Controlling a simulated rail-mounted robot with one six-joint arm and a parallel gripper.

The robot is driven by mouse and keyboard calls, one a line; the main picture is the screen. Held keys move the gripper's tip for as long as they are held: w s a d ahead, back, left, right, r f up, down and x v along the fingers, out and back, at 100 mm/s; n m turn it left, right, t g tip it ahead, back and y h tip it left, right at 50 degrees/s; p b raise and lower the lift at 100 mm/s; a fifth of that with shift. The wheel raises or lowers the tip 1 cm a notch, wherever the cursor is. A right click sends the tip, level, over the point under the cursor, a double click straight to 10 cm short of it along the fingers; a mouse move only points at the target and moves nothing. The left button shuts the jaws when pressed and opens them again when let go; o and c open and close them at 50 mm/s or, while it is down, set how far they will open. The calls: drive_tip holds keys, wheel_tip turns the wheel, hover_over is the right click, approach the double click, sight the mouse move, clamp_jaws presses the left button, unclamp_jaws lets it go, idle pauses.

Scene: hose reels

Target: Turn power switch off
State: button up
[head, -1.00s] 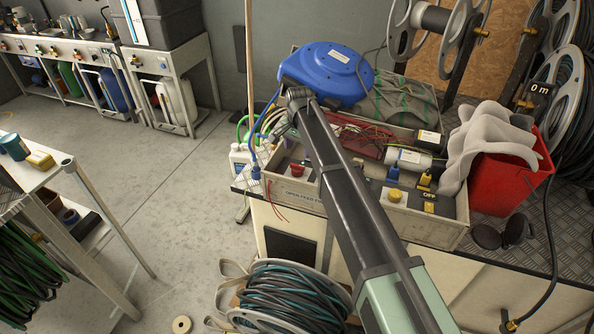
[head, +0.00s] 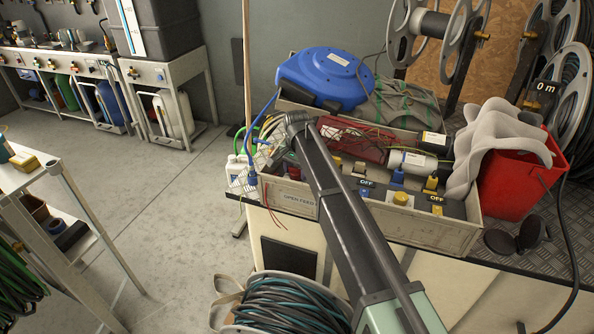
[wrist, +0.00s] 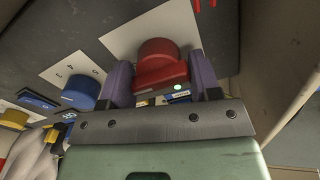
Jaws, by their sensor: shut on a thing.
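A red knob (wrist: 158,62) on a white plate fills the middle of the wrist view. The two purple fingers of my gripper (wrist: 161,78) stand on either side of it, closed on it. In the head view my arm reaches over the left part of a grey panel box (head: 420,225); my fingers and the red knob are hard to make out there.
The box also carries a yellow knob (head: 401,198) and signs reading OFF (head: 437,199). A blue hose reel (head: 325,75) stands behind it. A red bucket (head: 525,185) with a grey cloth is at the right.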

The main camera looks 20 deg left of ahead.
drive_tip(key=shift+n, duration=0.3)
drive_tip(key=n, duration=0.4)
drive_tip(key=shift+a, duration=0.1)
drive_tip(key=n, duration=0.4)
drive_tip(key=shift+n, duration=0.4)
drive_tip(key=n, duration=0.4)
drive_tip(key=shift+s+a+n, duration=0.1)
drive_tip(key=shift+n, duration=2.2)
drive_tip(key=o, duration=0.7)
